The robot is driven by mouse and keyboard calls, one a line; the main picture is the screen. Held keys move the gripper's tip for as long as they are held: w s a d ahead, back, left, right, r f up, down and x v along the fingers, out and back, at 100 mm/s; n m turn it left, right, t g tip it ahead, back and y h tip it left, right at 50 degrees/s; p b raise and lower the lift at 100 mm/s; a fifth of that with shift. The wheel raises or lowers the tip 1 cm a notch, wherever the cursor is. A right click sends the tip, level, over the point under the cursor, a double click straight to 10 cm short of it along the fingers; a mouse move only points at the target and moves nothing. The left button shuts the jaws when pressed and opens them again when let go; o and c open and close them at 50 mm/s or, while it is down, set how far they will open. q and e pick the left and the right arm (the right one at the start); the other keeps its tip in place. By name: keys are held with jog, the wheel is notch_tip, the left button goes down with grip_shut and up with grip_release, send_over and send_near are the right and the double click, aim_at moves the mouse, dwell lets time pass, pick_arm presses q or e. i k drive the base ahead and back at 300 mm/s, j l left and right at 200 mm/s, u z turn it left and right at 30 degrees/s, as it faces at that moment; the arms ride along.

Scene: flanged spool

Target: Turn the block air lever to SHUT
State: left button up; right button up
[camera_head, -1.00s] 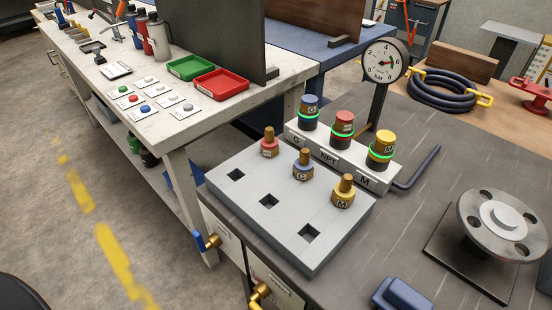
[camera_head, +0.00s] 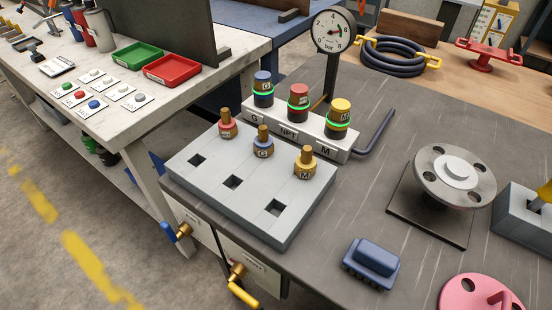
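Two brass valves are on the white front panels below the grey bench's edge. One has a blue lever (camera_head: 168,232) at the left panel. The other has a yellow lever (camera_head: 243,294) near the bottom of the picture, slanting down to the right. The small lettering on the panels (camera_head: 258,266) is too small to read, so I cannot tell which lever is the block air one. A pressure gauge (camera_head: 333,30) stands behind the block; its needle points up and right. Neither of my grippers is in view.
On the grey bench (camera_head: 330,232) are a grey block (camera_head: 250,232) with square holes and brass fittings, a row of ringed fittings (camera_head: 292,137), a bent dark bar (camera_head: 376,130), a flanged spool (camera_head: 455,175), a blue object (camera_head: 371,264) and a pink disc (camera_head: 478,294). Floor is clear at lower left.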

aim_at(184, 230)
jog(key=j+u, duration=0.25)
jog(key=j, duration=0.15)
jog(key=j+u, duration=0.25)
jog(key=j, duration=0.15)
jog(key=k+l+u, duration=0.1)
jog(key=l+u, duration=0.15)
jog(key=k+l+u, duration=0.25)
jog(key=i+l, duration=0.1)
